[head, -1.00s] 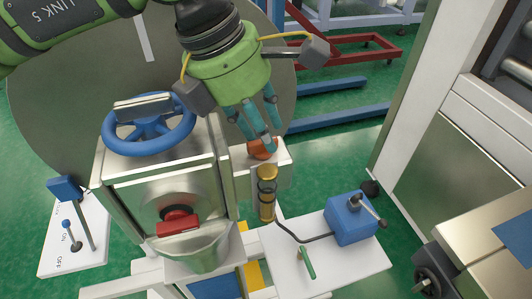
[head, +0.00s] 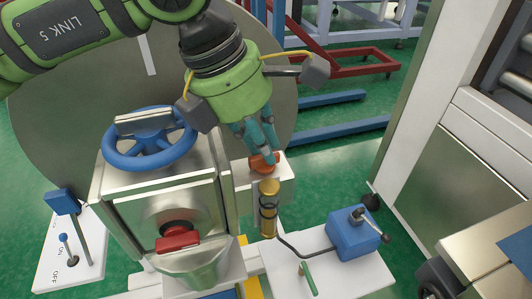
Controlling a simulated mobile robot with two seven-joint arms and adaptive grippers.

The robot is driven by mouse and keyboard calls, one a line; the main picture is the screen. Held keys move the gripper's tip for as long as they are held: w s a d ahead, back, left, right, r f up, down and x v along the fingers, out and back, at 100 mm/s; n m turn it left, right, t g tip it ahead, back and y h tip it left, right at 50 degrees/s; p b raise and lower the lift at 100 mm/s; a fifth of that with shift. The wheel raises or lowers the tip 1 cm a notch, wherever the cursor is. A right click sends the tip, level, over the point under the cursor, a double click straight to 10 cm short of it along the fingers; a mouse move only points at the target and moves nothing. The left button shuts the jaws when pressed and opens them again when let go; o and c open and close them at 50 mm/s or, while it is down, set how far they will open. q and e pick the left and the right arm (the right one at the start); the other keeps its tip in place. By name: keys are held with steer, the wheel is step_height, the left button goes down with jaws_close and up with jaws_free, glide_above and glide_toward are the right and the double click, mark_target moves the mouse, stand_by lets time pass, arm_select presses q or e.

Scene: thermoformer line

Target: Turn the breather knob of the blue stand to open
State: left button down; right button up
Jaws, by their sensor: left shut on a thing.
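An orange-red knob (head: 262,163) sits on top of a pale block beside the steel housing of the stand, just behind a brass cylinder (head: 269,209). My left gripper (head: 258,155) comes down from above with its teal fingers shut on this knob, which they partly hide. No label shows at the knob, so its open or closed setting cannot be told. My right gripper is not in the head view.
A blue handwheel (head: 148,140) and a red knob (head: 177,238) are on the steel housing. A blue box with a lever (head: 353,236) and a green lever (head: 308,279) stand on the white plate. An ON/OFF lever panel (head: 70,250) is at left.

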arm_select(q)
steer(key=shift+s+d, duration=0.1)
steer(key=shift+d, duration=0.05)
stand_by(0.3)
steer(key=shift+m+g+p, duration=0.3)
steer(key=shift+m+g, duration=0.2)
steer(key=shift+m, duration=0.9)
steer(key=shift+d+r+m+g+p, duration=0.1)
steer(key=shift+m+g+p, duration=0.3)
steer(key=shift+m, duration=1)
